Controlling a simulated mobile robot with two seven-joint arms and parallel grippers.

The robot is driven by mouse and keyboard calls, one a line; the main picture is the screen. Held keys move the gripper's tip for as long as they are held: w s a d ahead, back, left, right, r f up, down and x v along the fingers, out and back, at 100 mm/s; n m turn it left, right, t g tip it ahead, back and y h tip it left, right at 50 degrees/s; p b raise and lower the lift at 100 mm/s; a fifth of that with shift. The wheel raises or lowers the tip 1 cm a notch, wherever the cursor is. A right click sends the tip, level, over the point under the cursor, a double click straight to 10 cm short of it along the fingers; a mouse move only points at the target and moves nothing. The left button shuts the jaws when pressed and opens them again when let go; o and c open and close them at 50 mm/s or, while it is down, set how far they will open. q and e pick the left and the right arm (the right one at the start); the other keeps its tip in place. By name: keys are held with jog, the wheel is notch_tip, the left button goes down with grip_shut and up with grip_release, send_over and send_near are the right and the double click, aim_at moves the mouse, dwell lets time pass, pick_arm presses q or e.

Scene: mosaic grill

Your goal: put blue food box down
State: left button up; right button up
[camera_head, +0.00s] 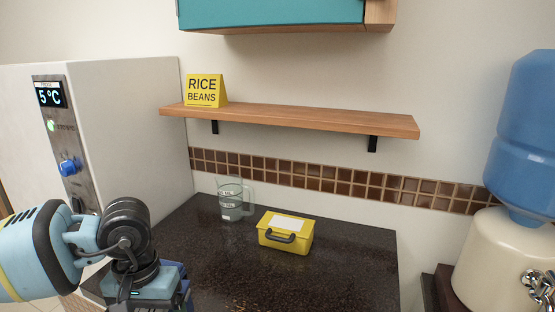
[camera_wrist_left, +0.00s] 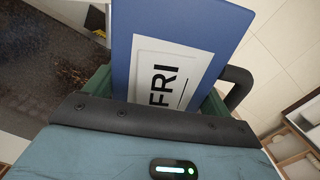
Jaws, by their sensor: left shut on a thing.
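The blue food box (camera_wrist_left: 205,30) fills the top middle of the left wrist view. It has a white label with dark letters reading "FRI" and a dark handle at its right side. My left gripper (camera_head: 150,290) is shut on this box and holds it at the lower left of the head view, by the left front of the dark countertop (camera_head: 340,270). In the head view the box is almost wholly hidden behind the gripper. My right gripper is not in view.
A yellow food box (camera_head: 286,232) and a clear measuring jug (camera_head: 232,200) stand on the countertop. A wooden shelf (camera_head: 300,119) above bears a yellow "RICE BEANS" sign (camera_head: 204,90). A white fridge (camera_head: 130,120) stands left, a water dispenser (camera_head: 500,260) right. The counter's front and right are clear.

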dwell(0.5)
pick_arm(q)
jog(key=s+f, duration=0.4)
jog(key=shift+f, duration=0.4)
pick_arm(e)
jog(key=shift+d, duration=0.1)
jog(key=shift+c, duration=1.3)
pick_arm(q)
jog(key=shift+w+d, duration=0.1)
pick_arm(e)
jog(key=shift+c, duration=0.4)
